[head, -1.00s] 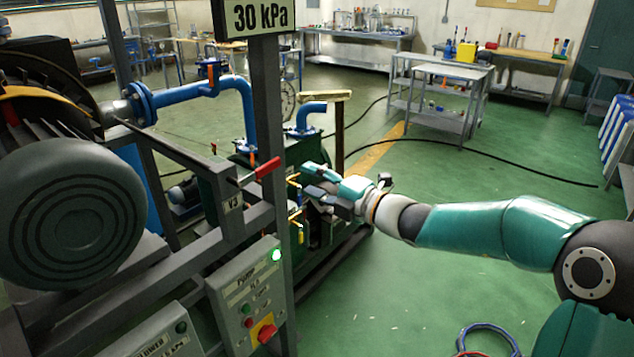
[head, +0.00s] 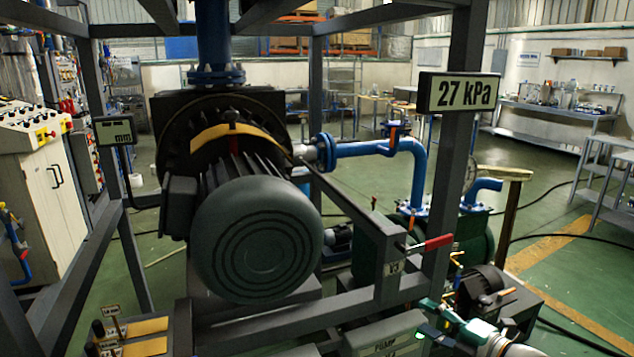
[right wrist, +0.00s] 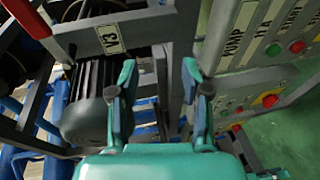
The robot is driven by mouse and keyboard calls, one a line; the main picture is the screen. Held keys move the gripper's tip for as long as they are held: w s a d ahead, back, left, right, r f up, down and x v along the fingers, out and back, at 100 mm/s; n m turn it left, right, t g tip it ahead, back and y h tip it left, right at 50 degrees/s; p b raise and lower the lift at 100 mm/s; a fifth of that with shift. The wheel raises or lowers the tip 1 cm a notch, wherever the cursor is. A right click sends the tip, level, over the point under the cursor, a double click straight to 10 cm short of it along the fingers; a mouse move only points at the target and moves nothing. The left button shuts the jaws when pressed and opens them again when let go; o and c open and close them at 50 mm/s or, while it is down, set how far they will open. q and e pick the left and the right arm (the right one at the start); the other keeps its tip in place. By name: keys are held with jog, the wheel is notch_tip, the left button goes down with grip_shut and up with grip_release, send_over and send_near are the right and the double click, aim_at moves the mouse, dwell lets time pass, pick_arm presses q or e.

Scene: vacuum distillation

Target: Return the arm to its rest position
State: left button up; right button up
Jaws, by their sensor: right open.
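My right gripper (head: 446,318) is at the lower right of the head view, below the red valve handle (head: 437,243) and by the frame post. Its forearm is cut off by the bottom edge. In the right wrist view the right gripper (right wrist: 160,95) shows two teal fingers apart, with nothing between them. Beyond the fingers are a grey frame bar with the V3 label (right wrist: 108,39) and the pump panel (right wrist: 245,45) on the right. The red handle also shows at the top left there (right wrist: 27,17). My left gripper is not in view.
A large grey motor (head: 258,235) fills the middle. A display (head: 458,93) reading 27 kPa hangs on the frame post. The pump box (head: 385,335) is low beside the right gripper. Green floor (head: 575,290) is free at the right.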

jog(key=s+a+f+n+g, duration=0.6)
jog(key=s+f, duration=0.3)
jog(key=f, duration=0.3)
jog(key=s+a+f+n+g, duration=0.55)
jog(key=s+a+f, duration=0.2)
jog(key=f, duration=0.55)
jog(key=s+f+n+h, duration=0.1)
jog(key=s+f+n, duration=0.2)
jog(key=n, duration=0.8)
jog(key=s+d+f+n+h, duration=0.1)
jog(key=s+f+n, duration=0.3)
jog(key=n, duration=0.8)
jog(key=s+d+f+n+g+h, duration=0.1)
jog(key=s+f+n, duration=0.3)
jog(key=n, duration=0.7)
jog(key=shift+s+d+f+h, duration=0.15)
jog(key=shift+s+d+h, duration=0.1)
jog(key=shift+s+h, duration=0.55)
